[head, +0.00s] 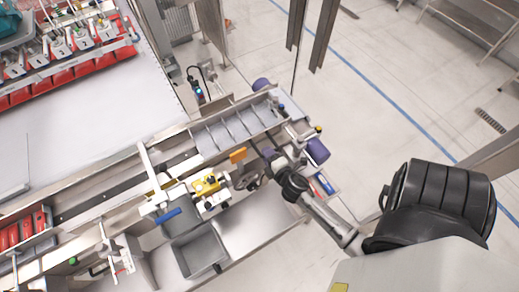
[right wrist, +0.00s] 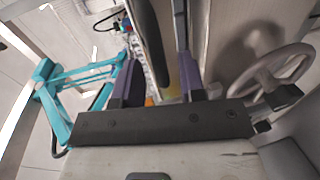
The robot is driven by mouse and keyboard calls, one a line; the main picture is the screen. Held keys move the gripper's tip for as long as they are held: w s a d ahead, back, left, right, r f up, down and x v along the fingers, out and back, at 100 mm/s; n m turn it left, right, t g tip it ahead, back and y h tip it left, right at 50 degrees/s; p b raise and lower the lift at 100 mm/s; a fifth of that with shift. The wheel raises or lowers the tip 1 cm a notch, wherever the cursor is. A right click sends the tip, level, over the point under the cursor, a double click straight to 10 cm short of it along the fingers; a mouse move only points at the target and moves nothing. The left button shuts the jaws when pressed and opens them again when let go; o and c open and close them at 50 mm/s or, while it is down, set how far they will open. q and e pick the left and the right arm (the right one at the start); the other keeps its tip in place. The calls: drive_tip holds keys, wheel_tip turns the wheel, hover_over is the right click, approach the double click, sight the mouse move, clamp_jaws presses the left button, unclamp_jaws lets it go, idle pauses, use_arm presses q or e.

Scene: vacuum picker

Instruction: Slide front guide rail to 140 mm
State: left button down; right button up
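A metal guide rail (head: 205,163) seems to run along the front side of the slatted conveyor (head: 238,127) in the head view. I read no scale, so its setting in mm is unclear. My right gripper (head: 268,155) is at the front of the conveyor's right part, just right of an orange tag (head: 238,155). In the right wrist view its two dark purple fingers (right wrist: 158,82) stand apart. A dark upright bar (right wrist: 148,45) shows between them, nearer the left finger; I cannot tell whether they touch it. My left gripper is not in view.
A handwheel (right wrist: 275,80) stands close to the right of the fingers in the wrist view. A teal frame (right wrist: 70,95) is at the left there. In the head view, a yellow device (head: 207,185) and a grey bin (head: 198,250) lie left of my right arm. Open floor (head: 400,60) spreads at upper right.

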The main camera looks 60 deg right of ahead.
drive_tip(key=shift+w+d+f, duration=0.2)
drive_tip(key=shift+w+d, duration=0.05)
drive_tip(key=shift+w, duration=0.25)
drive_tip(key=shift+s, duration=0.1)
clamp_jaws()
drive_tip(key=shift+f, duration=0.1)
